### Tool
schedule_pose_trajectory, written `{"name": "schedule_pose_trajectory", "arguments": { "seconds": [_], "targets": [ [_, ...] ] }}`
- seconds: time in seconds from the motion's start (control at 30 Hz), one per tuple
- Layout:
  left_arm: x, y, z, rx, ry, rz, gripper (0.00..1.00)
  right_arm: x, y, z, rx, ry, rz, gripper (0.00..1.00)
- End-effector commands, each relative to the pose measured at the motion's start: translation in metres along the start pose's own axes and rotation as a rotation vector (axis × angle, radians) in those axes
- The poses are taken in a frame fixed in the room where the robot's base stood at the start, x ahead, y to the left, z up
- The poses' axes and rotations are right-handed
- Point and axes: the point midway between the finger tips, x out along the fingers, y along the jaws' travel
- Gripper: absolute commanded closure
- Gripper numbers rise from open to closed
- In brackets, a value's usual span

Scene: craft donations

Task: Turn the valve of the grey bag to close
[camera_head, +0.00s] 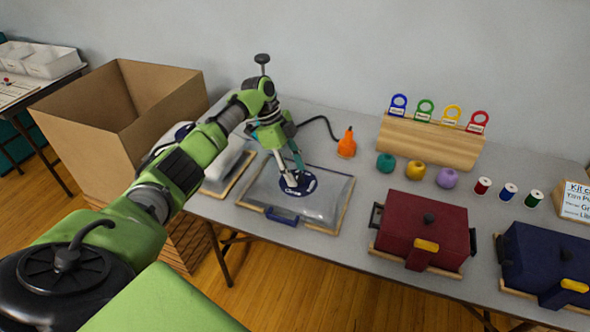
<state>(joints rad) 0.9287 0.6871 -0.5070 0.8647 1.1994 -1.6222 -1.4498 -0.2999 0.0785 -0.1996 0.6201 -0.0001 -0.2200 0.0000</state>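The grey bag (334,205) lies flat on a board on the table, left of the table's middle. It looks like a clear-grey vacuum bag with a blue clip on its front edge. Its valve (311,186) is a round dark-blue disc with white markings on top of the bag. My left gripper (294,180) points down with its fingertips at the valve, covering its middle. I cannot tell whether the fingers are closed on a knob there. My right gripper is not in view.
Another pale bag (226,164) lies to the left, partly behind my arm. An orange corded tool (346,144) stands behind. A dark red case (422,225) and blue case (548,259) stand right. A large cardboard box (95,140) is left. Yarn balls and spools stand farther back.

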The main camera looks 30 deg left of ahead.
Motion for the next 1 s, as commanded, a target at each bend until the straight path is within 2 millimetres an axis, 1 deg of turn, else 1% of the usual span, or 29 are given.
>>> {"name": "schedule_pose_trajectory", "arguments": {
  "seconds": [0.27,0.37,0.47,0.8,0.9,1.0],
  "targets": [
    [-0.001,0.000,0.000,-0.001,0.001,-0.002,0.57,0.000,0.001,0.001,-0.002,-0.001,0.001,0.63],
    [-0.005,-0.001,0.000,-0.001,0.001,-0.003,0.57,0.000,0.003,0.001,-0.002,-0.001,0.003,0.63],
    [-0.018,-0.002,0.000,-0.001,0.001,-0.005,0.57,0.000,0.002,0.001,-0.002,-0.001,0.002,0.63],
    [-0.088,-0.001,0.000,-0.001,0.001,-0.005,0.57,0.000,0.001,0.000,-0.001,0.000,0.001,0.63],
    [-0.104,-0.001,0.000,-0.001,0.001,-0.004,0.57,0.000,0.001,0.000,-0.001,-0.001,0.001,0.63],
    [-0.114,-0.001,0.000,0.000,0.002,-0.003,0.57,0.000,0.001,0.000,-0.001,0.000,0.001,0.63]
  ]
}}
